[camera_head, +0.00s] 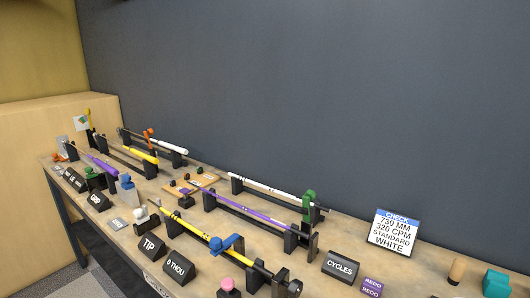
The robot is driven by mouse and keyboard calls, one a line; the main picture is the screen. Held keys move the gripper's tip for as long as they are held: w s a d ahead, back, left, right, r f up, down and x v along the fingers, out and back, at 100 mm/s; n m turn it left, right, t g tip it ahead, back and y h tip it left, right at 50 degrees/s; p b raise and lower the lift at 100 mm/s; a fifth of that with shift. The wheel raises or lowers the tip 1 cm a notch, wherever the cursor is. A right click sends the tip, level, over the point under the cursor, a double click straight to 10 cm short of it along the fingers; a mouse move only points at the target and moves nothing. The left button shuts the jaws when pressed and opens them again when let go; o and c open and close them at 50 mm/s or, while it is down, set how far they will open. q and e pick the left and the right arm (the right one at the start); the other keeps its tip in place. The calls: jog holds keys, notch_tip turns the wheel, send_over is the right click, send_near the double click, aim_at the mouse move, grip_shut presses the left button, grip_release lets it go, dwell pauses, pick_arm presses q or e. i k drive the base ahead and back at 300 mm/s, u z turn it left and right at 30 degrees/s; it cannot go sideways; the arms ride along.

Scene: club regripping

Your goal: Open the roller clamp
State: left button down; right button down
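Several clamp-like parts show, and I cannot tell which is the roller clamp. A blue part (226,243) sits over the yellow shaft (193,230) on the front stand. A green part (308,201) stands at the right end of the rear stand, by the white shaft (265,188). A small orange part (149,132) is by the white grip (168,144) at the back left. They are too small to tell open from shut. A purple shaft (240,210) lies on the middle stand. Neither of my grippers is in view.
The workbench (345,250) runs along a dark wall. Signs stand near the front edge: CYCLES (341,267), TIP (151,246) and 0 THOU (177,267). A CHECK sign (394,233) stands at the right, near a wooden cylinder (457,271) and a teal block (496,283).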

aim_at(218, 246)
jog(key=z, duration=0.05)
jog(key=k, duration=1.1)
jog(key=u, duration=1.2)
jog(key=i, duration=1.7)
jog(key=z, duration=0.7)
